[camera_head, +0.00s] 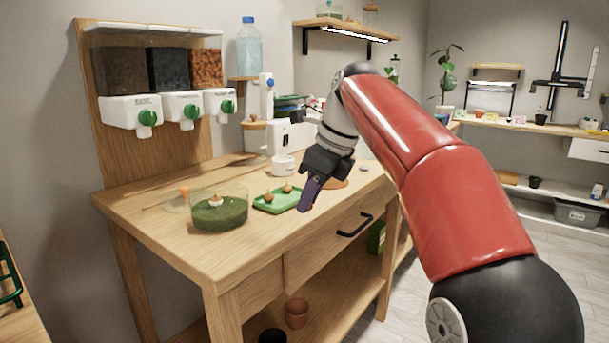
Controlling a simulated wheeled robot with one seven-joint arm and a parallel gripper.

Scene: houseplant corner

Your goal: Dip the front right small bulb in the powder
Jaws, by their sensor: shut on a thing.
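My gripper (309,194) hangs fingers-down over the front right of the wooden bench, just right of the green tray. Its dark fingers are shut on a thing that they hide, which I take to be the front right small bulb. Two brown small bulbs stand apart on the green tray (267,208), one at the left (268,197) and one at the back (287,188). The tray's front right part looks bare. A clear bowl of green material (219,214) stands left of the tray, with a small pale thing in it. I cannot make out the powder for certain.
A white cup (283,166) stands behind the tray. A shallow clear dish (176,207) with an orange item is at the left. Three dispensers (182,110) are on the back board. The bench's front edge (300,240) is clear.

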